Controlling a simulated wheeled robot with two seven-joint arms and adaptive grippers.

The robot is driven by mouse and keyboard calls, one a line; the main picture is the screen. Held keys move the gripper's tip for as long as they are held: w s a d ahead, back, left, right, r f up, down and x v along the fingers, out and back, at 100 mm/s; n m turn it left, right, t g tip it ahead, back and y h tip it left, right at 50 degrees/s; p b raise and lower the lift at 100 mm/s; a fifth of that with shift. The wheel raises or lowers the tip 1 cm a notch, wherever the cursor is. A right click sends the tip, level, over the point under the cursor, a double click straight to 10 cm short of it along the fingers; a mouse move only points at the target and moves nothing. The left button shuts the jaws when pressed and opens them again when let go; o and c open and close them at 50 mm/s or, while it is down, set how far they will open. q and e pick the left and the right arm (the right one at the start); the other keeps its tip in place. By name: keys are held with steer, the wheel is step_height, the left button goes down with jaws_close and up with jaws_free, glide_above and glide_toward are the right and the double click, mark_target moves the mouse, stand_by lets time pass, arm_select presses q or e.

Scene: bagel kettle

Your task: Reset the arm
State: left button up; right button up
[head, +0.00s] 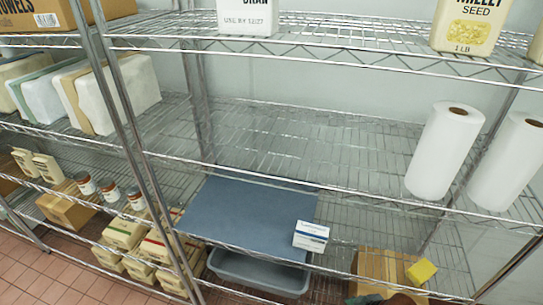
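Neither of my grippers can be made out in the head view. A small dark shape (368,299) is cut off by the bottom edge, right of centre; I cannot tell whether it is part of my arm. Nothing is seen held.
Wire shelving (290,140) fills the view. Two paper towel rolls (444,150) stand at right. A blue-grey sheet (250,215), a small white box (311,236), a grey bin (258,272), a cardboard box (385,268) and a yellow block (421,271) are lower. The middle shelf's centre is bare.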

steer(key=s+d+f+m+h, duration=0.25)
steer(key=s+d+m, duration=0.2)
steer(key=s, duration=0.35)
steer(key=s+d+f+m+h, duration=0.2)
steer(key=s+d+f+m, duration=0.15)
steer(key=s+d, duration=0.35)
step_height(320, 180, down, 31)
steer(key=s+a+g+b, duration=0.2)
steer(key=b, duration=0.1)
steer(key=s+f+g+b, duration=0.1)
steer(key=s+f+b, duration=0.2)
steer(key=s+f, duration=1.6)
step_height(320, 180, down, 4)
steer(key=shift+s+r, duration=0.15)
steer(key=shift+r, duration=0.1)
